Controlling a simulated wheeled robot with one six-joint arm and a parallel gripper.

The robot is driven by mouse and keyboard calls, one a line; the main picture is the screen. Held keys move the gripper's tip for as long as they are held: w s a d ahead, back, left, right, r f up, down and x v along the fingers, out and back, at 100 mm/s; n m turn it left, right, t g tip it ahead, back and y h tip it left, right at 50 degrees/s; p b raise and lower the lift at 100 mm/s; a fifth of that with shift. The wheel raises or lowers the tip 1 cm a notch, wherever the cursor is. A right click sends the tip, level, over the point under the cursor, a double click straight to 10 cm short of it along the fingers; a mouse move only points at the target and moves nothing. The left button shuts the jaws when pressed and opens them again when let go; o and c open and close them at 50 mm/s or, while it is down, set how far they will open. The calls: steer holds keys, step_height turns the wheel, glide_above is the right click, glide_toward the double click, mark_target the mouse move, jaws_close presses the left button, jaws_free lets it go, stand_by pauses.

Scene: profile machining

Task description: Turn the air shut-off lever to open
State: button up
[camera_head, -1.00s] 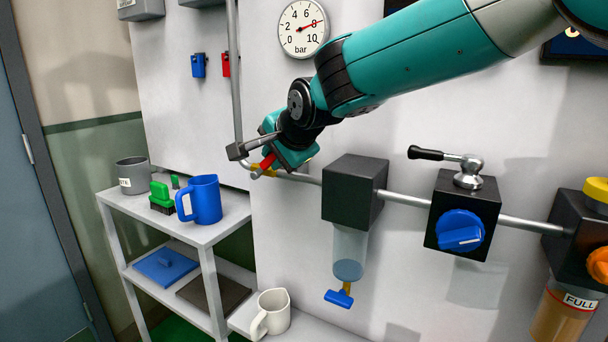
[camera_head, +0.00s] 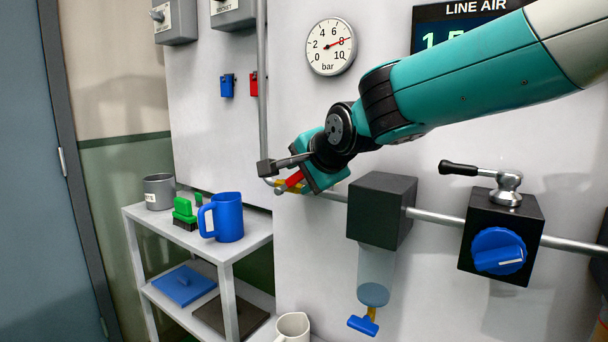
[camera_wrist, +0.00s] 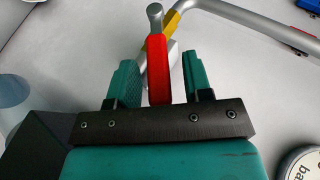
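The air shut-off lever is a red handle (camera_wrist: 157,72) on a yellow valve body (camera_wrist: 168,24) in the grey pipe. In the wrist view the lever stands between the two green fingers of my gripper (camera_wrist: 159,62). A narrow gap shows on each side of it, so the fingers are open around it and not clamped. In the head view my gripper (camera_head: 290,180) is at the pipe bend by the wall, with the red lever (camera_head: 293,179) showing beside a finger. The valve body is partly hidden there by my gripper.
A black filter block (camera_head: 382,208) with a clear bowl sits right of my gripper, then a black block (camera_head: 500,240) with a blue knob and black-handled lever. A shelf (camera_head: 250,240) with a blue mug (camera_head: 228,217) stands lower left. The pressure gauge (camera_head: 331,47) is above, reading about 8 bar.

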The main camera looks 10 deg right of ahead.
steer(key=v, duration=1.7)
steer(key=shift+b, duration=0.3)
steer(key=shift+s+d+r, duration=0.1)
steer(key=shift+s+r, duration=0.05)
